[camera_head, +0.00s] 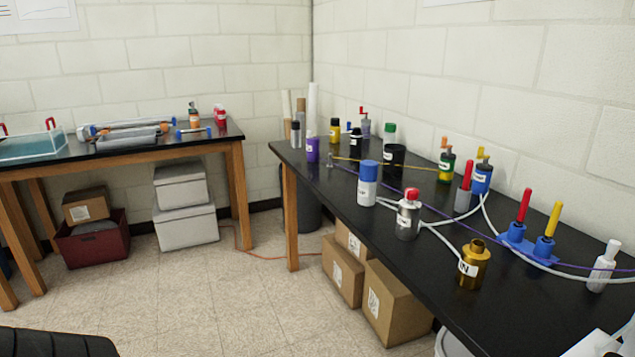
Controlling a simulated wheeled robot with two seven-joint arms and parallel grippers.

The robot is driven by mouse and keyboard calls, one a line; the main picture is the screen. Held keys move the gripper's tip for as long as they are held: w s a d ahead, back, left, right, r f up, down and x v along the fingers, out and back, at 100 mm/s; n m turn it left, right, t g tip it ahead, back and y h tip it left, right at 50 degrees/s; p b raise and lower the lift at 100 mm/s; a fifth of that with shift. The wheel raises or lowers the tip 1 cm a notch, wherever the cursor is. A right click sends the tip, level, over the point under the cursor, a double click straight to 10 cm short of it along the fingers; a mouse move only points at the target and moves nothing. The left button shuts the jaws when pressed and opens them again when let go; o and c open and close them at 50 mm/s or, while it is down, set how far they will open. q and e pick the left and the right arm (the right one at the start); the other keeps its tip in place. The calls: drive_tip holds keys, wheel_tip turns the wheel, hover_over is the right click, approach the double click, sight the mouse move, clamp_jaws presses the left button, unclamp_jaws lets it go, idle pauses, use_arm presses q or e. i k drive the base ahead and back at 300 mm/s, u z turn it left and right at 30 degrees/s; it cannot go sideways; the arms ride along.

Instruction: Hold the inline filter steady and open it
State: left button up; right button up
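No part is plainly marked as the inline filter, and I cannot tell which it is. A silver cylinder with a red top (408,215) stands upright on the black bench, with white tubing running beside it. A brass-coloured cylinder with a narrower neck (473,265) stands nearer the front edge, and white tubing reaches it. A white bottle with a blue cap (368,184) stands just behind the silver cylinder. The labels are too small to read. Neither of my grippers is in view.
The black bench (345,215) carries blue valves with red and yellow handles (530,238), a white bottle (602,268) and several bottles at the back. Cardboard boxes (395,305) sit below.

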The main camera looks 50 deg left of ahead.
sight(366, 193)
drive_tip(key=u, duration=2.65)
drive_tip(key=i, duration=3.7)
drive_tip(key=z, duration=3.75)
